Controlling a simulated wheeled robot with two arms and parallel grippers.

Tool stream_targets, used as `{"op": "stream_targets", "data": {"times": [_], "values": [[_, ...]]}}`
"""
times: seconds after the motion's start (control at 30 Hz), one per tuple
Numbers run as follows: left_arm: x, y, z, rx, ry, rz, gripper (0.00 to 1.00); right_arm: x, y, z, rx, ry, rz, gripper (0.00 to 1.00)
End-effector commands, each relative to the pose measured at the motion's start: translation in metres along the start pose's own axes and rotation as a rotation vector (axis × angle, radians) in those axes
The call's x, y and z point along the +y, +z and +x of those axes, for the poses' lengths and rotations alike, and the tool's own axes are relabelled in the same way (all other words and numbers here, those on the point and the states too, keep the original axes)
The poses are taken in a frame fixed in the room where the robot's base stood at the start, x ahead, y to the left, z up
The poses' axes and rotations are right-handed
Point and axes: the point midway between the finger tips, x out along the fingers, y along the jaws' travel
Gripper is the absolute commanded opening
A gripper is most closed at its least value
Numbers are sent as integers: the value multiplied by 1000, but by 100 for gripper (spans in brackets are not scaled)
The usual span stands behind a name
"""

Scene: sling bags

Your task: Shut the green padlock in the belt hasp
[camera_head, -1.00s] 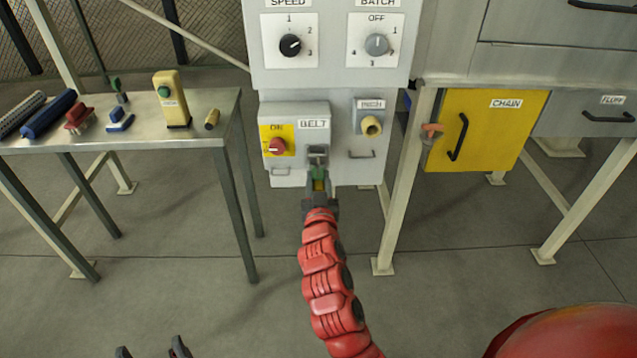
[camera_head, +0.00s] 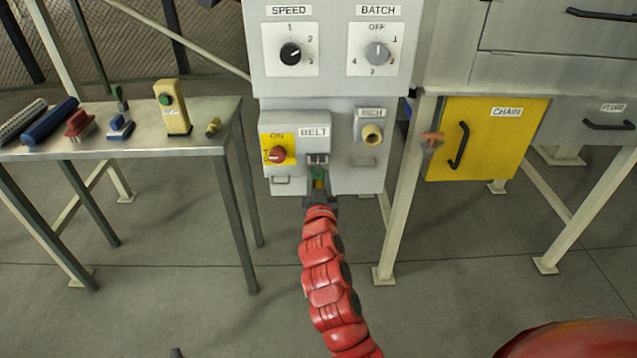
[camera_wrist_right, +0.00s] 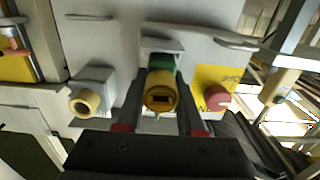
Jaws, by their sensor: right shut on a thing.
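The green padlock (camera_head: 319,174) is at the belt hasp (camera_head: 317,159), below the BELT label on the grey panel. My right gripper (camera_head: 319,190) is shut on it from below. In the right wrist view the padlock (camera_wrist_right: 161,92) sits between the two fingers of my right gripper (camera_wrist_right: 158,118), with its yellow keyhole end facing the camera and its green body behind. The hasp (camera_wrist_right: 161,47) is just beyond it. I cannot tell whether the shackle is through the hasp or closed. Only a dark tip of my left gripper (camera_head: 177,353) shows at the bottom edge.
The red ON switch (camera_head: 277,155) on its yellow plate is left of the hasp, and a yellow round fitting (camera_head: 371,134) is to its right. A metal table (camera_head: 190,140) with brushes and other tools stands left.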

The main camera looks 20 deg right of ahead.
Motion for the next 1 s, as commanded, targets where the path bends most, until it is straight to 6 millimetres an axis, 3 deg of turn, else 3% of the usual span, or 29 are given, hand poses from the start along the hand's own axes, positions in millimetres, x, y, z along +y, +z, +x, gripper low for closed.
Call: {"op": "stream_targets", "data": {"times": [0.67,1.0], "values": [[0,1,-7,0,0,0,81,0,0,22,1,0,1,0],[0,1,-7,0,0,0,81,0,0,24,1,-1,0,0]]}}
